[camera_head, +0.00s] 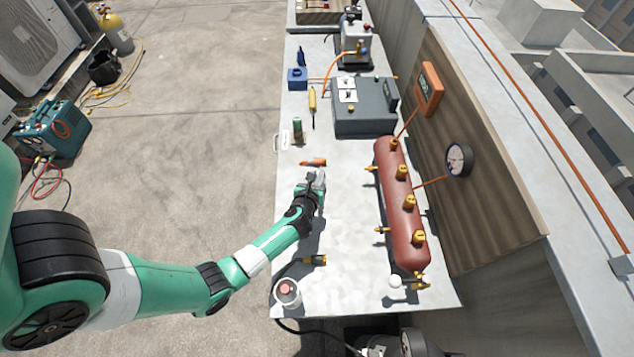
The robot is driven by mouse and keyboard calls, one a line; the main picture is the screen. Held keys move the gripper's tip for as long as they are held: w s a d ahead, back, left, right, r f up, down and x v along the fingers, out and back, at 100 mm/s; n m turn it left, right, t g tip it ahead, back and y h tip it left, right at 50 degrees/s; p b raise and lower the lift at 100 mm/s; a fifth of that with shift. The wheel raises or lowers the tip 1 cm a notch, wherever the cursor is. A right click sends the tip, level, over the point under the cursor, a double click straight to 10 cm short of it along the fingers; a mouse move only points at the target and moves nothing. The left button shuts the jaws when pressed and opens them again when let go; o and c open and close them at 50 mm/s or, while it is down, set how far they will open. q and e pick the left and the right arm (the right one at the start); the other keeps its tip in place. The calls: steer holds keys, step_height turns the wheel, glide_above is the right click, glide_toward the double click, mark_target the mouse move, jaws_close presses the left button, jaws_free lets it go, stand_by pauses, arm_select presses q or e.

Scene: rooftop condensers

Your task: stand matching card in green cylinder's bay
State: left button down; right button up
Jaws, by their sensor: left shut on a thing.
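A small dark green cylinder (297,129) with a brownish top stands near the bench's left edge. A small white card-like patch with dark marks (285,139) lies beside it; I cannot read it. My left gripper (319,176) is low over the middle of the bench, nearer to me than the cylinder. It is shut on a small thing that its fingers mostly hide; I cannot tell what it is. White card-like pieces (347,95) show on the grey box (366,118) farther back. I cannot make out the bay's edges. My right gripper is out of view.
A long red tank (402,215) with brass valves lines the bench's right side. An orange-tipped piece (313,162) lies just beyond my gripper. A white cup (287,291) stands at the near left corner. A yellow bottle (312,99) and blue box (297,78) stand farther back.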

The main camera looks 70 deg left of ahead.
arm_select(q)
step_height(320, 180, down, 2)
steer(key=shift+f+b, duration=0.2)
steer(key=shift+b, duration=0.15)
steer(key=shift+s+r, duration=0.1)
steer(key=shift+r, duration=0.05)
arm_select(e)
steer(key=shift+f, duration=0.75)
arm_select(q)
steer(key=c, duration=0.7)
jaws_free()
